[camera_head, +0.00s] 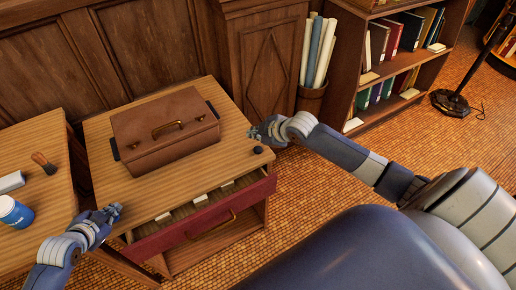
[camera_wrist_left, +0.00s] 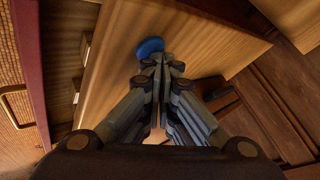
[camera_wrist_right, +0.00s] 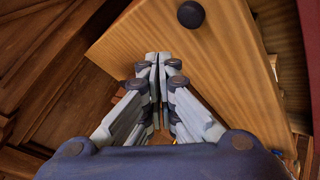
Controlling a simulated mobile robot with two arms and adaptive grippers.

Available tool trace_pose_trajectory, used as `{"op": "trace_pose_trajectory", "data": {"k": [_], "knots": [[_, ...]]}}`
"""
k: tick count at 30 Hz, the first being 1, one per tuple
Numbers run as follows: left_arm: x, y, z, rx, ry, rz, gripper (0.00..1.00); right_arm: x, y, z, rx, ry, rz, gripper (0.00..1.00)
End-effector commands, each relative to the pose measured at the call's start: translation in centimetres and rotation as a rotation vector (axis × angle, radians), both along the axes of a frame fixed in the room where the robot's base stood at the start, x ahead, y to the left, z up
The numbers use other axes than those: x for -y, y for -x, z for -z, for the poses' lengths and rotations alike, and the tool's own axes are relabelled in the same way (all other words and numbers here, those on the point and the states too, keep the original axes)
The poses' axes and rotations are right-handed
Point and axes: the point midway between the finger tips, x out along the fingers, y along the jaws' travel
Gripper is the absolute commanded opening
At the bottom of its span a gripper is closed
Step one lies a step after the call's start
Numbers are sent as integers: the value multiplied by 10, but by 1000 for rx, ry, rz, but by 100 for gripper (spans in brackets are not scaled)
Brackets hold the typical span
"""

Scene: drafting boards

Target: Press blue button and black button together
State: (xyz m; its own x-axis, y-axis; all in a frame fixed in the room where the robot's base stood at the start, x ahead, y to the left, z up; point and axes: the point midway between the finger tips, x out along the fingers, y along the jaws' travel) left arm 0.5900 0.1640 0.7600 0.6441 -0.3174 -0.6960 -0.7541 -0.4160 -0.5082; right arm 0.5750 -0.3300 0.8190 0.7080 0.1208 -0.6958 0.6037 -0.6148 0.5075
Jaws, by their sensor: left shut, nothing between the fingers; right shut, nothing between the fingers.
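The blue button (camera_wrist_left: 150,47) is a round blue disc on the wooden table top (camera_head: 150,192), just ahead of my left fingertips in the left wrist view. It is hard to make out in the head view, by my left gripper (camera_head: 114,210). That gripper (camera_wrist_left: 158,62) is shut and empty; whether it touches the button I cannot tell. The black button (camera_head: 258,150) is a dark disc near the table's right edge, also seen in the right wrist view (camera_wrist_right: 190,14). My right gripper (camera_head: 254,133) is shut and empty beside it, its tips (camera_wrist_right: 158,58) apart from it.
A brown case (camera_head: 165,139) sits at the table's back. A red-fronted drawer (camera_head: 222,216) stands open below the front edge. A side table at left holds a blue can (camera_head: 14,212) and a brush (camera_head: 43,162). A bookshelf (camera_head: 400,62) stands at back right.

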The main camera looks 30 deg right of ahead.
Motion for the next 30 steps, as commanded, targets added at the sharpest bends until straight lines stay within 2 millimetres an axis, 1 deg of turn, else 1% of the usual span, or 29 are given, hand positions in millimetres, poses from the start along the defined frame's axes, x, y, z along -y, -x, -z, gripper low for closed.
{"op": "trace_pose_trajectory", "data": {"k": [1, 5, 16, 27, 30], "knots": [[0, 2, 2, -6, -1, 0, 0, 0, 0, -5, 1, 1, 0, 0], [0, 2, 2, -6, -1, 0, 0, 0, 0, -11, 0, 1, 1, 0], [0, 2, 1, -6, -1, 0, 0, 0, 0, -13, -1, 1, 1, 0], [0, 1, -19, -3, -1, 1, 0, 0, 0, -32, -1, 1, 1, 0], [0, 1, -21, -3, -1, 1, 0, 0, 0, -34, -1, 1, 1, 0]]}}
